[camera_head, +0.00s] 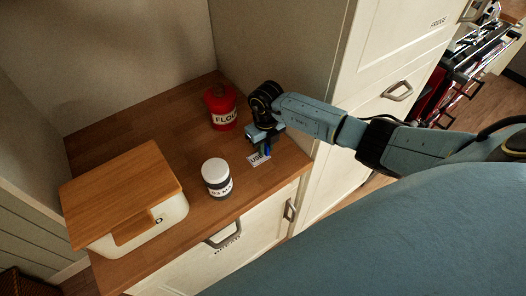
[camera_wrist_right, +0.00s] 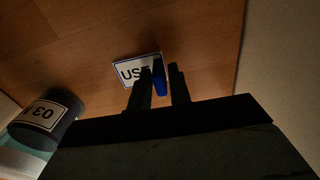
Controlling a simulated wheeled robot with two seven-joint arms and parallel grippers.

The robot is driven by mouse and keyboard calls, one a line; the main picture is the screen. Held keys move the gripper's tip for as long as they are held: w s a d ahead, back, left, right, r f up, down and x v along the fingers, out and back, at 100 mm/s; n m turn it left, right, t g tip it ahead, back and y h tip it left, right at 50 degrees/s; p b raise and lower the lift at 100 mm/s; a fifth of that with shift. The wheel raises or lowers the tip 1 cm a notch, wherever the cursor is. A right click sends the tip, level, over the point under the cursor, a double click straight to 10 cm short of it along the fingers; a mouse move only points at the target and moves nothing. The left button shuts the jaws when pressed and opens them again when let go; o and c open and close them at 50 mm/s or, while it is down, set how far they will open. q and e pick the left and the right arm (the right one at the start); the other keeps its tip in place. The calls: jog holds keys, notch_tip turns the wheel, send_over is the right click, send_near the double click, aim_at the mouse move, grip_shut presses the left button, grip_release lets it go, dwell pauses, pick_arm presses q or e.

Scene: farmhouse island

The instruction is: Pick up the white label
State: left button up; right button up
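The white label (camera_head: 256,160) lies on the wooden counter near its front right edge, with dark lettering that starts "USE". In the right wrist view the label (camera_wrist_right: 129,70) has a thin blue border, and my fingers hide part of its right side. My right gripper (camera_head: 265,150) points down at the label's far right side. In the wrist view the right gripper (camera_wrist_right: 161,80) has its two fingers apart, with a narrow blue piece between them; I cannot tell what that piece is. Whether the fingertips touch the label is unclear. My left gripper is not in view.
A white-lidded jar (camera_head: 216,177) stands just left of the label. A red flour canister (camera_head: 221,107) stands behind. A bread box with a wooden lid (camera_head: 118,190) fills the counter's left. A tall cabinet panel (camera_head: 285,60) rises close to the right gripper.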

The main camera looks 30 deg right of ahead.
grip_shut()
